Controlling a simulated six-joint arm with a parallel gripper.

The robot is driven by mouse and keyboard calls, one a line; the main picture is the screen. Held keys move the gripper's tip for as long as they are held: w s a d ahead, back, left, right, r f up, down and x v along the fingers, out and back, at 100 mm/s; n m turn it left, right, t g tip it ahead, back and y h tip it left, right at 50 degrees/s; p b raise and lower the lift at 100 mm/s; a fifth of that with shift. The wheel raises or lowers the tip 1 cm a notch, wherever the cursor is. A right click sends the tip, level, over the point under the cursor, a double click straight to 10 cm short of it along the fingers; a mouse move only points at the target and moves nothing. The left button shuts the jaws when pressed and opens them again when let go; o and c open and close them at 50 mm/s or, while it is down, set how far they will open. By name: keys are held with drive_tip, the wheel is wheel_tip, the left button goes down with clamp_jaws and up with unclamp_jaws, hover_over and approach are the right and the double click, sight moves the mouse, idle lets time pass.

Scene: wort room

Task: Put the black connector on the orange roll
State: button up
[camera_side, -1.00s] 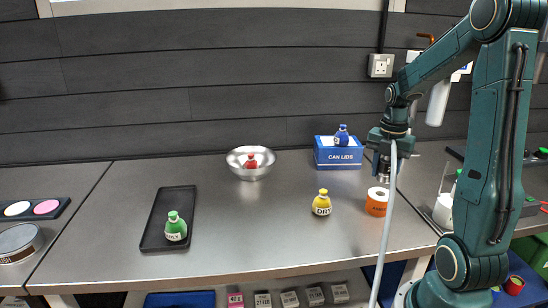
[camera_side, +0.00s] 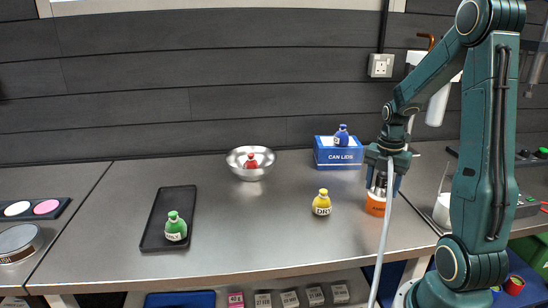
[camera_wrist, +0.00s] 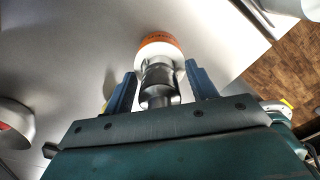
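The orange roll (camera_side: 375,208), white on top, stands upright near the bench's right end. It also shows at the top of the wrist view (camera_wrist: 160,40). My gripper (camera_side: 383,184) points down over the roll. Its two blue fingers (camera_wrist: 161,80) are on either side of the connector, with narrow gaps, so it looks open. The connector's contact with the roll is partly hidden.
A yellow bottle (camera_side: 321,203) stands left of the roll. Behind are a blue box (camera_side: 338,158) with a blue bottle (camera_side: 341,136) on it and a metal bowl (camera_side: 250,172) holding a red bottle (camera_side: 251,161). A black tray (camera_side: 166,205) with a green bottle (camera_side: 176,227) lies left.

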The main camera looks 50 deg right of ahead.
drive_tip(key=shift+r, duration=0.15)
wheel_tip(320, 180, up, 12)
drive_tip(key=shift+r, duration=0.1)
idle(0.8)
idle(0.5)
drive_tip(key=shift+w+a, duration=0.15)
drive_tip(key=shift+a, duration=0.25)
drive_tip(key=s+a+r+m+t, duration=0.1)
drive_tip(key=s+a+m+t, duration=0.1)
drive_tip(key=a+m, duration=0.7)
drive_tip(key=s+a+r+m+t, duration=0.1)
drive_tip(key=s+a+m+t, duration=0.1)
drive_tip(key=a+m, duration=0.7)
drive_tip(key=shift+s+a+r+t, duration=0.25)
drive_tip(key=shift+a+t, duration=0.55)
drive_tip(key=shift+a, duration=2.9)
drive_tip(key=shift+w, duration=0.1)
